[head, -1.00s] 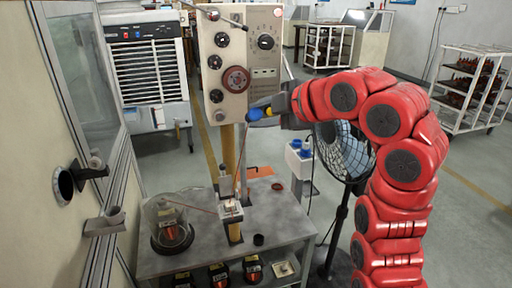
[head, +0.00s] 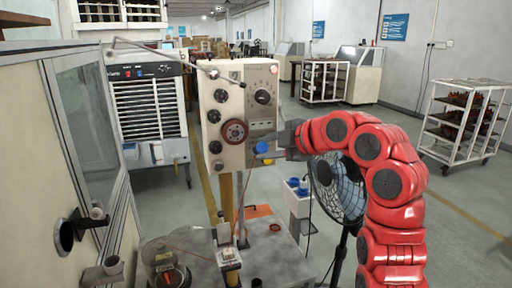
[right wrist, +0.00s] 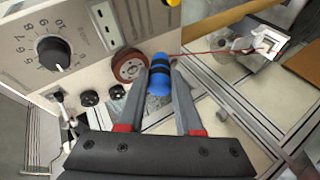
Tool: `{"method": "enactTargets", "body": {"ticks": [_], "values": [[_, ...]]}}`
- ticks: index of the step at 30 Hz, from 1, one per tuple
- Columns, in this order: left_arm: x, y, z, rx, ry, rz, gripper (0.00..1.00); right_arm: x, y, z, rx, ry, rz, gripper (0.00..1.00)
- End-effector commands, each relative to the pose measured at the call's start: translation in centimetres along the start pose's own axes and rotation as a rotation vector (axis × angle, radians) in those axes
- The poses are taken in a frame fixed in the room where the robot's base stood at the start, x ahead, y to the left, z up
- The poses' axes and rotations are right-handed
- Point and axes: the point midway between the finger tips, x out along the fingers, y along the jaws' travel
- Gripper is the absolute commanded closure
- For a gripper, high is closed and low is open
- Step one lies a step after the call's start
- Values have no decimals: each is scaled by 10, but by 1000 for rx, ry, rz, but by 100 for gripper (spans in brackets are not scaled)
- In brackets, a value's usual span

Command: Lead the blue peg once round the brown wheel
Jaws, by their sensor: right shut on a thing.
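The brown wheel (head: 235,132) is a reddish-brown disc on the front of the beige machine panel. It also shows in the right wrist view (right wrist: 129,65). My right gripper (head: 278,142) reaches in from the right and is shut on the blue peg (head: 261,147). The peg is to the right of the wheel and a little below it in the head view. In the right wrist view the peg (right wrist: 160,77), with dark bands, sits between the two fingers (right wrist: 165,68), close beside the wheel. A red thread (right wrist: 220,52) runs from near the peg to a pale block. My left gripper is out of view.
The machine panel (head: 215,95) has dark knobs around the wheel. Below it stands a grey table (head: 200,262) with a guide block (head: 229,258) and a spool under a clear cover (head: 165,262). A fan (head: 340,188) stands behind my right arm.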

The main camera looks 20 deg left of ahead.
Motion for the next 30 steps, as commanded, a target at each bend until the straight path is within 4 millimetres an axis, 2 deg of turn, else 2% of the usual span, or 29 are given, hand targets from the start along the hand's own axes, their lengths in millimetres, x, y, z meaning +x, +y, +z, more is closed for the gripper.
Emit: {"method": "enactTargets", "body": {"ticks": [1, 7, 12, 22, 30], "values": [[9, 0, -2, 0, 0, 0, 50, -6, 9, 0, 1, -1, 1, 100], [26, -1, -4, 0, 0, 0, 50, -20, 29, 1, -1, 0, 2, 100], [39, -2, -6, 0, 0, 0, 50, -30, 47, -6, -3, 1, 4, 100], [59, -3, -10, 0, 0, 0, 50, -35, 70, -37, -3, 3, 3, 100], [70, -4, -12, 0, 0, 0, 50, -27, 72, -67, -3, 3, 3, 100]]}}
